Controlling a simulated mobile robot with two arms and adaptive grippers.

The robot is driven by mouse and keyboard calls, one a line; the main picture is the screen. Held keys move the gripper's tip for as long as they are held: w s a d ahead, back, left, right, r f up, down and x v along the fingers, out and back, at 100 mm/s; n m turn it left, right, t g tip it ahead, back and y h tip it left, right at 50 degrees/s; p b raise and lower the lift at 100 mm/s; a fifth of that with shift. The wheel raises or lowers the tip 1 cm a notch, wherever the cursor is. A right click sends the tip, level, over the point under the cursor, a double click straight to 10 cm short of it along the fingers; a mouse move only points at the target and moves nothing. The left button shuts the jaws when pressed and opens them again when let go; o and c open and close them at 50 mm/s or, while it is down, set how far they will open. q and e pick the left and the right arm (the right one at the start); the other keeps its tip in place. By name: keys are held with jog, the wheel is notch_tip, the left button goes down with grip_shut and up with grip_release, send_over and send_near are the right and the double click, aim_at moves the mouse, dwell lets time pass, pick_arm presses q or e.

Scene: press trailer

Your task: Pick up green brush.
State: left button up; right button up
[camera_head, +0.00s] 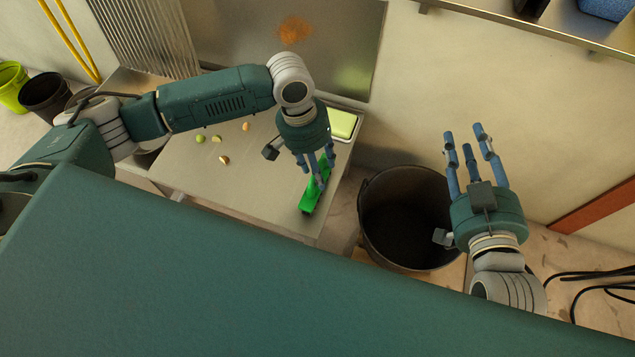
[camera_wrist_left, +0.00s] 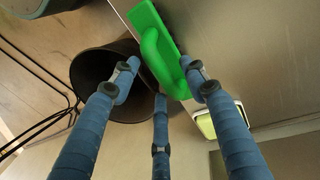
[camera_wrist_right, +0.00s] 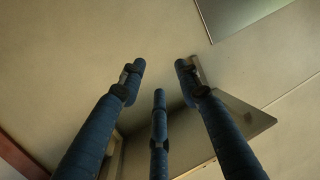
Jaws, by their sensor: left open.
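The green brush (camera_head: 309,200) lies on the steel table near its right edge. My left gripper (camera_head: 318,176) is right above it, fingers pointing down. In the left wrist view the brush (camera_wrist_left: 158,45) has a raised handle, and the open left fingers (camera_wrist_left: 160,85) are spread around its near end. I cannot tell whether any finger touches it. My right gripper (camera_head: 468,145) is off to the right of the table, beside the black bucket, with fingers spread, open and empty. In the right wrist view nothing is between its fingers (camera_wrist_right: 158,80).
The steel table (camera_head: 265,195) carries several small vegetable-like pieces (camera_head: 224,159) and a pale green item in a tray (camera_head: 342,124) at the back right. A black bucket (camera_head: 408,218) stands right of the table. A shelf (camera_head: 520,28) runs along the wall. Cables (camera_head: 600,280) lie at right.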

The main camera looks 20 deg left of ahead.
pick_arm(q)
jog(key=shift+d+f+b, duration=0.2)
jog(key=shift+f+b, duration=0.1)
jog(key=shift+f, duration=0.7)
pick_arm(e)
jog(key=r, duration=0.1)
jog(key=r+t, duration=0.1)
jog(key=r, duration=0.1)
jog(key=r+t, duration=0.1)
jog(key=r, duration=0.1)
jog(key=shift+w+a+y, duration=0.3)
jog(key=shift+a+y, duration=0.1)
pick_arm(q)
grip_shut()
jog(key=shift+r, duration=0.2)
pick_arm(e)
jog(key=shift+f, duration=0.1)
